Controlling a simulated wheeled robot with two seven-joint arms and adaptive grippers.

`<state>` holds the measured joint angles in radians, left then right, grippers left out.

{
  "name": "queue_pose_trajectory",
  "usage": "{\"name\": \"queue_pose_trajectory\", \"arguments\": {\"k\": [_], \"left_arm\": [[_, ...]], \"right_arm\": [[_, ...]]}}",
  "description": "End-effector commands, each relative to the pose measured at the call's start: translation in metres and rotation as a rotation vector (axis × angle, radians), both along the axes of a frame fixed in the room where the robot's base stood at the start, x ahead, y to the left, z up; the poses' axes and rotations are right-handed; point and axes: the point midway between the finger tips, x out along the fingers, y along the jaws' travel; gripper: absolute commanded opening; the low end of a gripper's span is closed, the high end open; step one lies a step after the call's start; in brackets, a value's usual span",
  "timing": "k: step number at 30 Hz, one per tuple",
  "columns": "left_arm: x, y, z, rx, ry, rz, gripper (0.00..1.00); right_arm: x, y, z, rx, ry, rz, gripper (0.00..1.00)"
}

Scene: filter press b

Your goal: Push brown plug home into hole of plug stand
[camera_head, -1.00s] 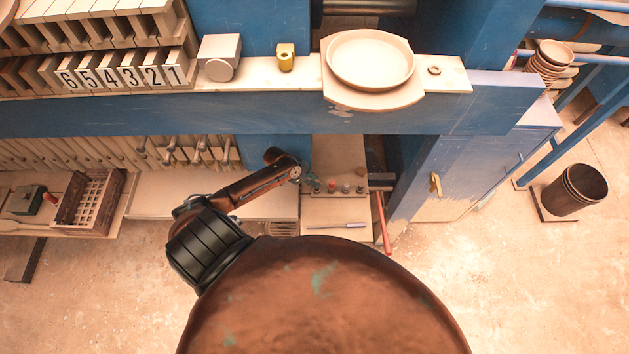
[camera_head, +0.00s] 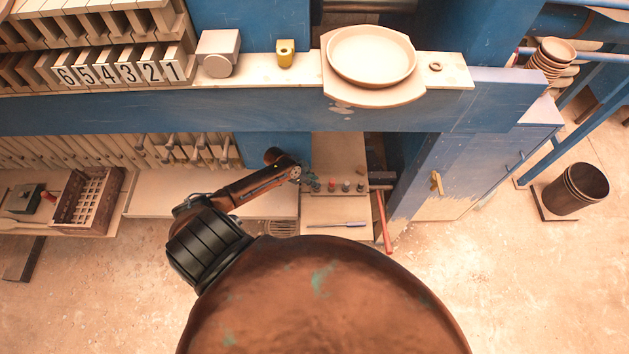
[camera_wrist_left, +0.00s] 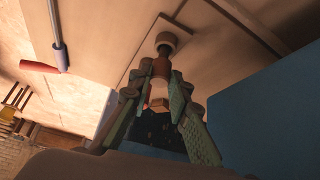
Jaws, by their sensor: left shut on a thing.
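In the left wrist view my left gripper (camera_wrist_left: 158,85) is shut on the brown plug (camera_wrist_left: 161,68), which sits between its two green fingertips. Just beyond the plug's tip is a round tan collar (camera_wrist_left: 167,39) with a dark opening, which looks like the hole of the plug stand. The plug lines up with this opening; I cannot tell how deep it sits. In the head view my left gripper (camera_head: 309,182) is at the low shelf, at the left end of a row of small plugs (camera_head: 346,186). The held plug is too small to tell there. My right gripper is not in view.
A purple-handled screwdriver (camera_head: 337,225) lies at the front of the low shelf (camera_head: 325,208). A red-handled tool (camera_head: 382,220) leans at its right. The blue beam (camera_head: 250,113) crosses above my left arm. A plastic crate (camera_head: 88,200) stands at the left.

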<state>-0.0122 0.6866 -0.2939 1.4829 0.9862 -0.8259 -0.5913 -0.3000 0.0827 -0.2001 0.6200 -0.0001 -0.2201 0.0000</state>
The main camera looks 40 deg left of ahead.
Motion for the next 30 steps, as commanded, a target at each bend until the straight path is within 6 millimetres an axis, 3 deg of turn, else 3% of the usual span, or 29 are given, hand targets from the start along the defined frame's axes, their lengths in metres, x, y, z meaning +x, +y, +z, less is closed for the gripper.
{"name": "queue_pose_trajectory", "arguments": {"k": [18, 19, 27, 30], "left_arm": [[0.0, 0.0, -0.015, -0.001, -0.001, 0.0, 0.0], [0.0, 0.0, -0.015, 0.0, -0.001, -0.001, 0.18], [0.0, 0.0, -0.014, 0.0, -0.001, 0.001, 0.37], [0.0, 0.0, -0.014, 0.0, -0.001, 0.001, 0.38]], "right_arm": [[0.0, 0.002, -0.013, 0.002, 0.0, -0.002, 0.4], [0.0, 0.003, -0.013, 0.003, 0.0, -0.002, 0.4], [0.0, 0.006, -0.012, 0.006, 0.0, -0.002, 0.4], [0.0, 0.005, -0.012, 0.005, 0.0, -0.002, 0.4]]}}
